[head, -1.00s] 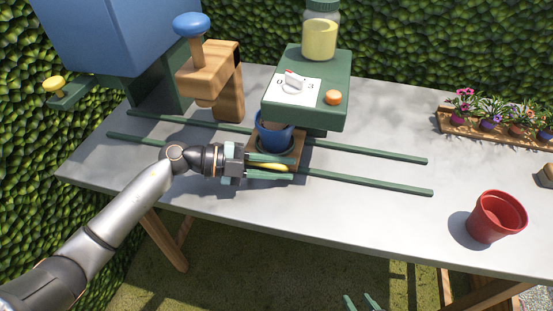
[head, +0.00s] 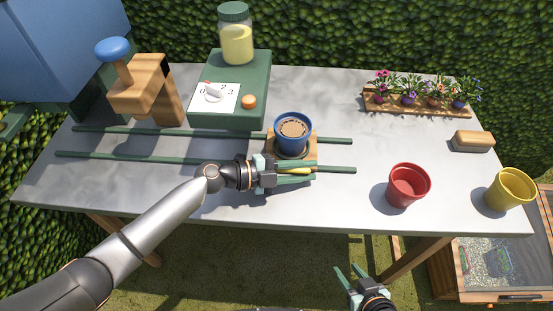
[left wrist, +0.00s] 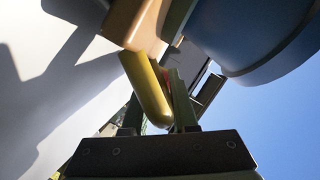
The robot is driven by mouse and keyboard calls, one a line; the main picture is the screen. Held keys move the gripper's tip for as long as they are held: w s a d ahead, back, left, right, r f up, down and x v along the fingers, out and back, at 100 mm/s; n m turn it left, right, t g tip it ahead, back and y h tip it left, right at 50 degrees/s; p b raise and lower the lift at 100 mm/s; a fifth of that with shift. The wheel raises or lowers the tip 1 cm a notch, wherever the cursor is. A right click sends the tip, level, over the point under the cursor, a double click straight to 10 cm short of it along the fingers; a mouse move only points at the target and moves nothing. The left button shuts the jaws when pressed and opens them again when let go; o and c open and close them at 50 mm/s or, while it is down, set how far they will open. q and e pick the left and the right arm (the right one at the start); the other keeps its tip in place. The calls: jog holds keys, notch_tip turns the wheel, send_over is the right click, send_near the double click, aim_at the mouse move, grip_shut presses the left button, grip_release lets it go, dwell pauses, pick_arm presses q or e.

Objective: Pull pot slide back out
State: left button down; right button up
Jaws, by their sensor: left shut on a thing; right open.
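The pot slide (head: 307,154) is a small wooden platform on two green rails (head: 338,141). It sits near the right end of the rails, clear of the green dispenser box. A blue pot (head: 292,134) with brown soil stands upright on it. My left gripper (head: 298,171) is shut on the yellow handle (left wrist: 146,88) at the slide's front edge. My right gripper (head: 352,279) is open and empty, low in the head view in front of the table. In the left wrist view the blue pot (left wrist: 245,35) and wooden slide (left wrist: 135,22) loom close above the fingers.
The green box (head: 232,112) carries a jar (head: 236,38), a dial and an orange button. A wooden press with a blue knob (head: 113,49) stands left. Red pot (head: 408,186), yellow pot (head: 510,189), sponge-like block (head: 473,141) and flower tray (head: 420,107) lie right. Table is clear between.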

pick_arm(q)
jog(key=d, duration=0.2)
jog(key=d+r+p, duration=0.1)
jog(key=d, duration=0.4)
jog(key=shift+w+d+r, duration=0.15)
jog(key=shift+d+r, duration=0.05)
jog(key=shift+d, duration=0.2)
jog(key=shift+d+p, duration=0.35)
jog(key=shift+d, duration=0.15)
jog(key=c, duration=1)
grip_release()
jog(key=shift+d, duration=0.1)
jog(key=shift+c, duration=0.2)
jog(key=shift+o, duration=1)
jog(key=shift+f, duration=0.25)
jog(key=shift+f, duration=0.2)
jog(key=shift+s, duration=0.2)
